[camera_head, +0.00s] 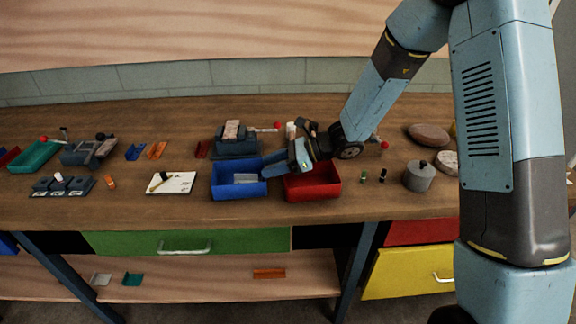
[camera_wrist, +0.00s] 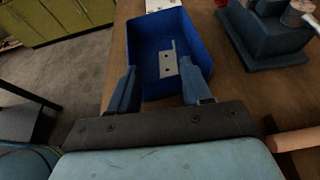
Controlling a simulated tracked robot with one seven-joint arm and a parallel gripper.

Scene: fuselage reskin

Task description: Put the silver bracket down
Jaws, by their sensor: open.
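The silver bracket (camera_wrist: 168,62) lies inside the blue bin (camera_wrist: 152,25), an L-shaped piece with small holes. In the head view the bracket (camera_head: 245,178) shows as a pale grey piece in the blue bin (camera_head: 238,193). My gripper (camera_wrist: 158,85) is open, with one blue finger on each side of the bin's near part and the bracket between and beyond them. In the head view my gripper (camera_head: 272,163) reaches over the bin's right side. I cannot tell whether a finger touches the bin wall.
A red bin (camera_head: 313,187) stands right of the blue bin, close beside it. A dark vise (camera_head: 236,144) sits behind. A white notepad (camera_head: 171,184) lies to the left. A grey lidded pot (camera_head: 419,177) stands to the right. Bare bench lies between notepad and blue bin.

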